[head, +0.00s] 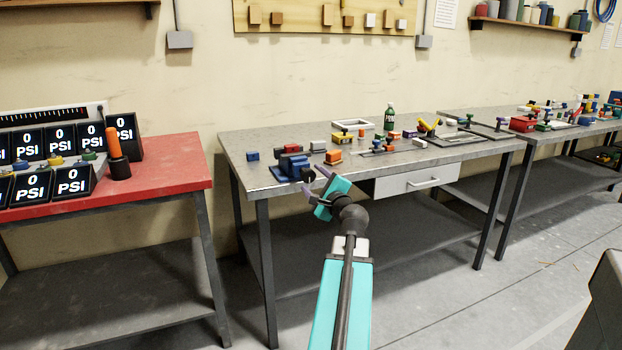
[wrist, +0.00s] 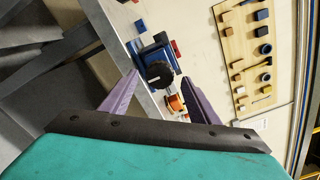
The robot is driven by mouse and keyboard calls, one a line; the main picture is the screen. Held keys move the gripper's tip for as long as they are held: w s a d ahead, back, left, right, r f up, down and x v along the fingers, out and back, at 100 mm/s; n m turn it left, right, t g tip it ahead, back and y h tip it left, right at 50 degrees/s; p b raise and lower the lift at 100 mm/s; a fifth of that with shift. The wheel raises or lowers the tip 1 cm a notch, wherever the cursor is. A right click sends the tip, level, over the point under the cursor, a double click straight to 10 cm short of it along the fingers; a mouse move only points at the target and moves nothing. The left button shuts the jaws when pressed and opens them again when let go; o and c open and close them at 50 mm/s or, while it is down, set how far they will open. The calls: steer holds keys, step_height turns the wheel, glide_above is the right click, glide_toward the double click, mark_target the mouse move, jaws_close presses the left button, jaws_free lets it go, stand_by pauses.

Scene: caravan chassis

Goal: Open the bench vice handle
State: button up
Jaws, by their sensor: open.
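The blue bench vice (head: 290,166) stands at the front left corner of the grey workbench, close to the front edge. In the wrist view the vice (wrist: 153,53) lies ahead between my two purple fingers. Its round black handle (wrist: 159,75) with a pale mark faces my gripper, between the fingertips in the picture. My gripper (head: 315,186) is open and empty, just in front of the bench edge and right of the vice. It also shows open in the wrist view (wrist: 159,77). I see no contact with the handle. The handle is not clear in the head view.
The grey workbench (head: 240,153) carries an orange block (head: 333,156), a green bottle (head: 389,116) and other small parts. Its drawer (head: 417,181) is to the right of my gripper. A red table (head: 190,160) with gauges stands at left. The floor between them is clear.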

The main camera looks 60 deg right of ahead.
steer(key=b+v, duration=0.2)
steer(key=v, duration=0.2)
steer(key=shift+s+a+f, duration=0.15)
steer(key=shift+s, duration=0.05)
steer(key=b+v, duration=0.4)
steer(key=b, duration=0.5)
steer(key=shift+s+a, duration=0.1)
steer(key=shift+s, duration=0.15)
steer(key=shift+s+a+b, duration=0.1)
steer(key=shift+b, duration=0.3)
steer(key=shift+r, duration=0.2)
stand_by(0.3)
